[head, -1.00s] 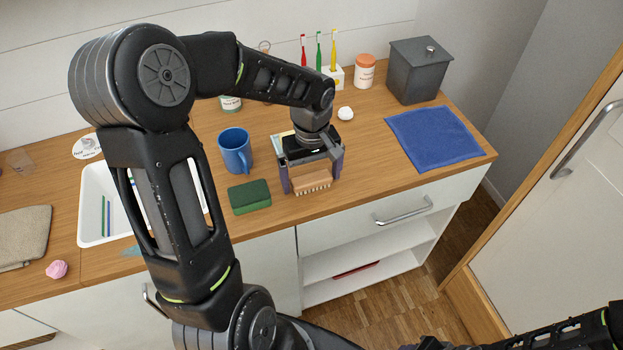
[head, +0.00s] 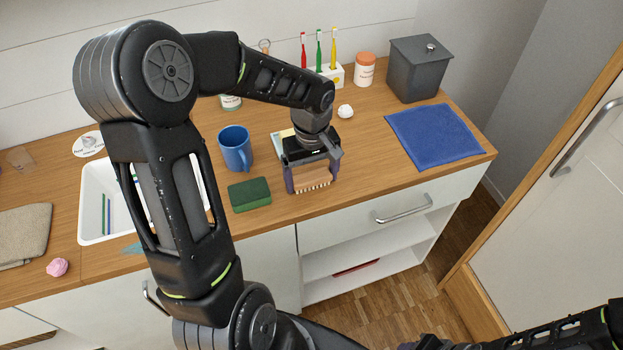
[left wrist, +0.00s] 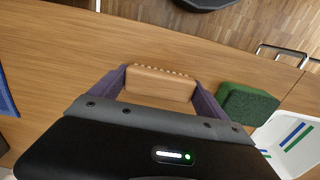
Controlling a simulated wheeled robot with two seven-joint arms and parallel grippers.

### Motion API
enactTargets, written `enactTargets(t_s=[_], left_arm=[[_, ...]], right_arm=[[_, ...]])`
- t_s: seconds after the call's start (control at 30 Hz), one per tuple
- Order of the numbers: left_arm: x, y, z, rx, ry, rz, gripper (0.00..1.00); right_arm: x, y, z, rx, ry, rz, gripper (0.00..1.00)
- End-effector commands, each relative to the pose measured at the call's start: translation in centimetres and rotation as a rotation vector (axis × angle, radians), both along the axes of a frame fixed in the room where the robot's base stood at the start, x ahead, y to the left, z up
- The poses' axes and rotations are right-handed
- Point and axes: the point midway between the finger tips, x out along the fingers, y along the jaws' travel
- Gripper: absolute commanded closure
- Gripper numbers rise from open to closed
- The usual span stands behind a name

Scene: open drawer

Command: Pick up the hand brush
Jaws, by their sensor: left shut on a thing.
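The hand brush (head: 312,178) has a light wooden block and pale bristles along one edge. It is at the front of the wooden counter. My left gripper (head: 312,184) reaches down over it and is shut on it, with one purple finger at each end. In the left wrist view the brush (left wrist: 160,86) spans between the two fingers of my left gripper (left wrist: 160,92). I cannot tell whether it touches the counter. Part of my right arm shows at the bottom right of the head view; its gripper is not clearly shown.
A green sponge (head: 250,193) and a blue mug (head: 235,149) stand close left of the brush. A white sink basin (head: 91,205) lies further left. A blue cloth (head: 434,135) and a grey bin (head: 417,70) are to the right. A drawer handle (head: 404,210) is below the counter edge.

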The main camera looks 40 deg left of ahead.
Motion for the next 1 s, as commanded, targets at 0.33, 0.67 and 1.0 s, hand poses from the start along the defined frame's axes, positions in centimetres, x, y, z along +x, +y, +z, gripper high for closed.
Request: enactTargets(t_s=[0.33,0.67,1.0], left_arm=[[0.0,0.0,0.0,0.0,0.0,0.0,0.52],[0.0,0.0,0.3,0.0,-0.001,0.0,0.54],[0.2,0.0,5.5,0.001,-0.007,0.0,0.54]], right_arm=[[0.0,0.0,0.0,0.0,0.0,0.0,0.64],[0.0,0.0,-0.1,0.0,0.0,0.0,0.64],[0.1,0.0,-0.6,0.002,-0.003,0.0,0.64]])
